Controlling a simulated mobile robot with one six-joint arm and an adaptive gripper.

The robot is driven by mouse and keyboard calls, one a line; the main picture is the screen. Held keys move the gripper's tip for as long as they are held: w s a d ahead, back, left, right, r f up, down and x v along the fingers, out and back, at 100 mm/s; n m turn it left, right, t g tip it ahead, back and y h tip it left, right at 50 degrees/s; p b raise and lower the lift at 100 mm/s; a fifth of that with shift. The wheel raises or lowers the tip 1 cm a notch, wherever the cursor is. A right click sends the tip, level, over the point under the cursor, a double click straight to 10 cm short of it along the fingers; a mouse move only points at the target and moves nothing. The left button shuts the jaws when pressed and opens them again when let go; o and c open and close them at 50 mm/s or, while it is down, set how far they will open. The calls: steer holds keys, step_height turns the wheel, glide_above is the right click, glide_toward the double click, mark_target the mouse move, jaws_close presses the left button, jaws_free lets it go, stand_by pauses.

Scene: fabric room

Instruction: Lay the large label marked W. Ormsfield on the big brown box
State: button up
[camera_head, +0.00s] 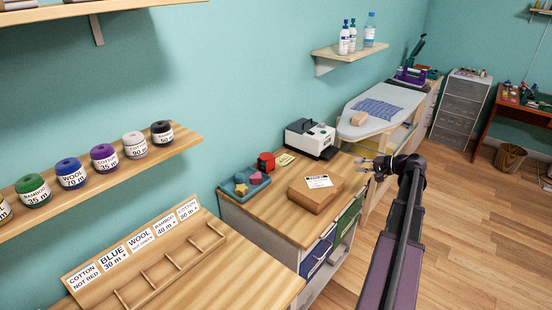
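The big brown box (308,198) sits on the wooden cabinet top near the middle of the view. A white label (319,182) with dark print lies on top of the box, toward its back. Its writing is too small to read. A smaller, pale yellowish label (285,159) lies on the cabinet top behind the box, between the red round object and the printer.
A black-and-white label printer (311,139) stands behind the box. A blue tray (245,186) with colored shapes and a red round object (266,162) are at the left. An ironing board (380,108) with a small box is beyond.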

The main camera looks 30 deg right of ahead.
steer(key=w+a+f+n+g, duration=0.2)
steer(key=a, duration=0.7)
steer(key=w+a+f+n+g, duration=0.1)
steer(key=a+f+g, duration=0.2)
steer(key=a, duration=0.6)
steer(key=w+a+f+n+g, duration=0.2)
steer(key=a, duration=0.7)
steer(key=s+a+f+n+g+h+p, duration=0.1)
steer(key=s+a, duration=0.4)
steer(key=a, duration=0.7)
steer(key=s+a+f+n+g+h, duration=0.2)
steer(key=s+a+n+g+h, duration=0.2)
steer(key=a, duration=0.8)
steer(key=shift+s+f+n+h+p, duration=0.15)
steer(key=shift+s+n+h+p, duration=0.25)
steer(key=shift+s+n+h, duration=0.4)
steer(key=shift+w, duration=0.2)
